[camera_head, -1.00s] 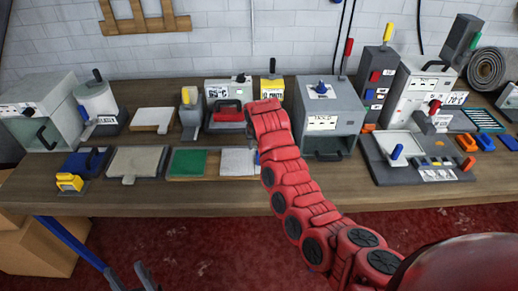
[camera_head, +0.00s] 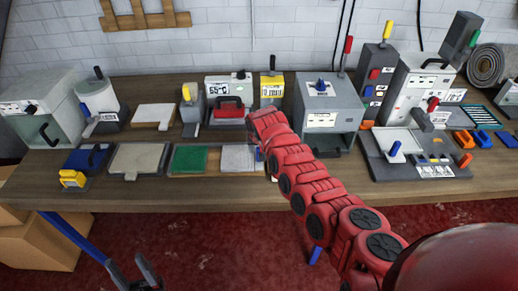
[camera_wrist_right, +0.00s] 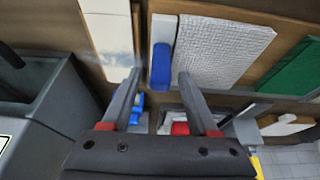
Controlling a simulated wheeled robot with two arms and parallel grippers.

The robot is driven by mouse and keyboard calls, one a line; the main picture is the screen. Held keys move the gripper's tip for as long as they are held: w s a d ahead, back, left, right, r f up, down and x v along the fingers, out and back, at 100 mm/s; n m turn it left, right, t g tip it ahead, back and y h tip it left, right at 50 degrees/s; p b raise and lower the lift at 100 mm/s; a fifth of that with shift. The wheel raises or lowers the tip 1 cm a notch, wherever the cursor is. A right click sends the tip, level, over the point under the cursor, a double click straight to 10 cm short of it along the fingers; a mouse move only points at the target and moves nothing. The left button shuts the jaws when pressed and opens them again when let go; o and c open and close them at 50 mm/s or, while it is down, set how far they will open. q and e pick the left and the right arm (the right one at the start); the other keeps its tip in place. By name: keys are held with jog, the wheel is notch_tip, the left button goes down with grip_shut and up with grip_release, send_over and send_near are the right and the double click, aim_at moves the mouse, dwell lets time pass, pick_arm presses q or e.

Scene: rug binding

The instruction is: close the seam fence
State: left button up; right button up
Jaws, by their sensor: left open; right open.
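No part carries a readable name for the seam fence. A white textured mat (camera_wrist_right: 220,48) lies on the bench, and it also shows in the head view (camera_head: 237,158). Beside its edge in the right wrist view is a pale bar (camera_wrist_right: 163,27) with a blue handle (camera_wrist_right: 161,66). My right gripper (camera_wrist_right: 159,78) is open, its fingertips on either side of the handle's near end; contact cannot be told. In the head view its fingers are mostly hidden by my red arm. My left gripper (camera_head: 140,278) is open and empty, low in front of the bench.
A green mat (camera_head: 189,160) and a beige board (camera_head: 139,159) lie left of the white mat. A grey box machine (camera_head: 327,110) stands close on the right. A red-handled unit (camera_head: 229,110) stands behind. The bench's front edge is mostly clear.

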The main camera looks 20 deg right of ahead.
grip_shut()
dwell(1.3)
